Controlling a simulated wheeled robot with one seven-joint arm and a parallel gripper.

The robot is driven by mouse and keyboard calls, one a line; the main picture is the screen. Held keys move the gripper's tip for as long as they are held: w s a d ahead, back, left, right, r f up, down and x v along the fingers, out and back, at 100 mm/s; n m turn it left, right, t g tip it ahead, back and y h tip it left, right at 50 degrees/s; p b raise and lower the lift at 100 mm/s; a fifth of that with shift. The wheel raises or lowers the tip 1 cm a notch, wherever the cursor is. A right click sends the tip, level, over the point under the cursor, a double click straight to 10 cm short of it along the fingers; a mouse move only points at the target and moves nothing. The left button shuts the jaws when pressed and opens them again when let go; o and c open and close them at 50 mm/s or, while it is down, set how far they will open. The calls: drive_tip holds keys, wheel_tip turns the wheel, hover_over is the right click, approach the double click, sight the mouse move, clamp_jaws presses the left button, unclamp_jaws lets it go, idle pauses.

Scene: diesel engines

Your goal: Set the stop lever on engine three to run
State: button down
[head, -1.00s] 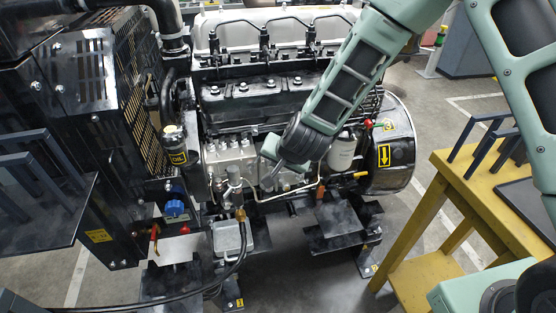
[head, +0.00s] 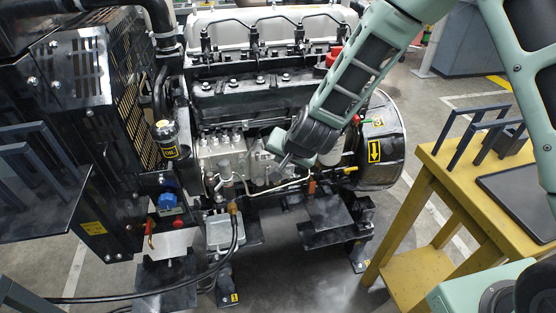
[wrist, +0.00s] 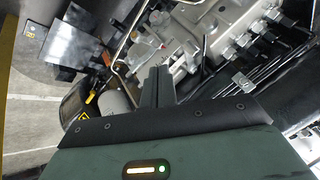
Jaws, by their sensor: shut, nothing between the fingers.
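The engine (head: 250,95) stands in the middle of the head view, with its grey injection pump (head: 222,155) low on the near side. The pump also shows in the wrist view (wrist: 210,25). My gripper (head: 284,163) is at the right end of the pump, its fingers pointing down and left. In the wrist view my gripper (wrist: 160,72) has its fingers together and empty, in front of the pump's end. I cannot single out the stop lever; the wrist and fingers cover part of this area. Whether the fingers touch anything is unclear.
A yellow table (head: 425,160) with a dark tray stands right. A black radiator guard (head: 125,80) is left. An orange handle (head: 312,187) and thin pipes lie just below my gripper. A red-handled valve (head: 150,232) is lower left. The floor in front is partly clear.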

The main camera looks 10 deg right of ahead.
drive_tip(key=v, duration=0.8)
drive_tip(key=shift+d+r, duration=0.15)
drive_tip(key=shift+d, duration=0.1)
drive_tip(key=s+a+r+n+g+y+p, duration=0.15)
drive_tip(key=s+r+n, duration=0.25)
drive_tip(key=s, duration=0.4)
drive_tip(key=s+a+r+n+g+p, duration=0.1)
drive_tip(key=s+a+r+n+g, duration=0.25)
drive_tip(key=s, duration=0.35)
drive_tip(key=s+d+r+n+g+h, duration=0.1)
drive_tip(key=s+d+r+n, duration=0.1)
drive_tip(key=s, duration=0.3)
drive_tip(key=s+d+r+n+g+h, duration=0.1)
drive_tip(key=s+d+r+n+h, duration=0.1)
drive_tip(key=s+d, duration=0.3)
drive_tip(key=shift+s+n+p, duration=0.35)
drive_tip(key=shift+s+n, duration=0.3)
drive_tip(key=shift+s, duration=0.15)
